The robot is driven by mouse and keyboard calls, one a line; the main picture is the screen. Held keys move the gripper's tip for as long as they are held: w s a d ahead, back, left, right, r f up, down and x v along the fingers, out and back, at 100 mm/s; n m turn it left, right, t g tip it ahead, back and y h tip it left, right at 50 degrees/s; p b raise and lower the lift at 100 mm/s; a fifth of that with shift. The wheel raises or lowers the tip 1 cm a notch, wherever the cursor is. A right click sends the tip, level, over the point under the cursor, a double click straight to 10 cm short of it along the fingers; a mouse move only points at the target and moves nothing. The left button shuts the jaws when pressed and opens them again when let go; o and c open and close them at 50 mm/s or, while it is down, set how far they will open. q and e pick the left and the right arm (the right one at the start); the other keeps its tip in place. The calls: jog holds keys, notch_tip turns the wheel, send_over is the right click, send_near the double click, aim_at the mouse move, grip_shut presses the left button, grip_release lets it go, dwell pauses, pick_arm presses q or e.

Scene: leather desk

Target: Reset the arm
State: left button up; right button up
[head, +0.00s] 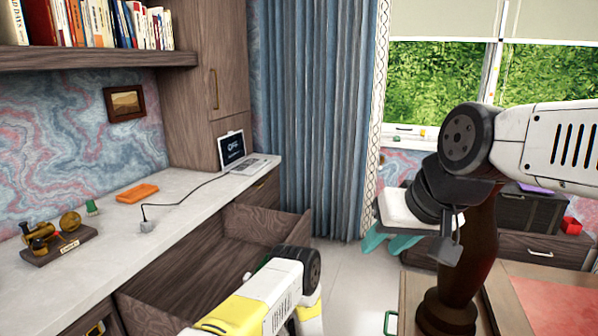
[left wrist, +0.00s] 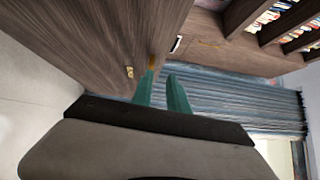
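My right gripper (head: 385,245) is at the right of the head view, near the window-side cabinet. Its two teal fingers point down to the left and look apart, with nothing seen between them. My left arm (head: 270,300) comes in at the bottom of the head view, in front of the open drawer, and its gripper is mostly hidden there. In the left wrist view my left gripper (left wrist: 160,76) shows two teal fingers with a gap between them and nothing held. A wooden front with a small brass handle (left wrist: 130,72) is beside them.
An open wooden drawer (head: 272,222) juts from under the white desktop (head: 110,222). On it are a laptop (head: 240,155), an orange box (head: 138,193) and a brass instrument (head: 45,240). Blue curtains (head: 315,120) hang behind. A dark wooden post (head: 470,260) stands by my right arm.

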pick_arm(q)
jog(key=w+d+r+n+g+h, duration=0.1)
jog(key=w+r+n+h, duration=0.15)
jog(key=w+r, duration=0.55)
jog(key=w+r+n+g+h, duration=0.1)
jog(key=w+r+n+h, duration=0.15)
jog(key=r, duration=0.85)
jog(key=s+r+n+g+h, duration=0.1)
jog(key=s+r+h, duration=0.1)
jog(key=r, duration=0.7)
jog(key=s+r+n+g+h, duration=0.2)
jog(key=s+r, duration=0.1)
jog(key=r, duration=0.7)
jog(key=s+a+r+n+g+h, duration=0.1)
jog(key=s+a+r, duration=0.1)
jog(key=s+r, duration=0.5)
jog(key=s+a+r+n+g+h, duration=0.15)
jog(key=s+r, duration=0.25)
jog(key=s, duration=0.7)
jog(key=s+a+n+g+y, duration=0.1)
jog(key=s+a, duration=0.1)
jog(key=s, duration=1)
jog(key=s+a+f+n+g, duration=0.1)
jog(key=s+a+g, duration=0.1)
jog(key=s, duration=0.9)
jog(key=shift+s+a+f+y, duration=0.25)
jog(key=shift+s+a+y, duration=0.15)
jog(key=shift+a, duration=0.4)
